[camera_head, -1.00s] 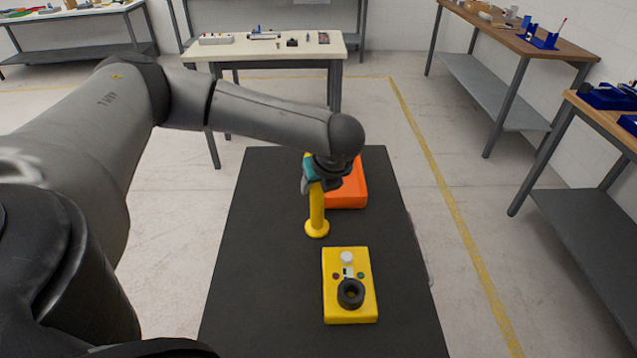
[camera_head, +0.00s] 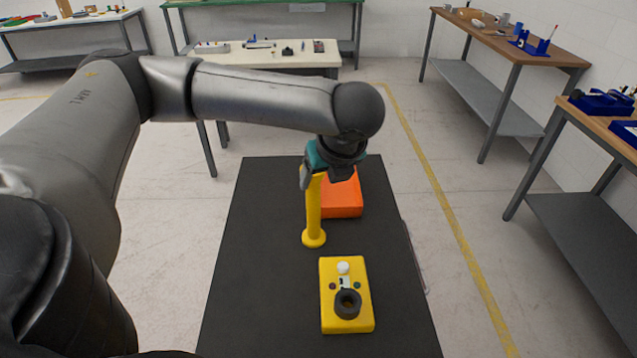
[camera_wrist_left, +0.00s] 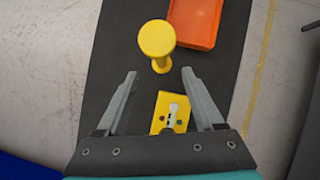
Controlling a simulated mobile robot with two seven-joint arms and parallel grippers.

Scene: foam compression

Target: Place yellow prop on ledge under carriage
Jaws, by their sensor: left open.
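The yellow prop (camera_head: 313,212), a post with a round foot, stands upright on the dark table top (camera_head: 255,220). In the left wrist view the yellow prop (camera_wrist_left: 157,40) shows its round top, above and beyond the fingertips. My left gripper (camera_head: 308,178) is near the prop's upper end in the head view. In the left wrist view my left gripper (camera_wrist_left: 160,74) is open, its fingers spread with nothing between them. I cannot make out a carriage or a ledge. My right gripper is not in view.
An orange tray (camera_head: 345,203) lies behind the prop. A yellow box (camera_head: 328,308) with a white knob and a black ring lies in front of it. The dark top is bare on the left. Benches with small items stand farther off.

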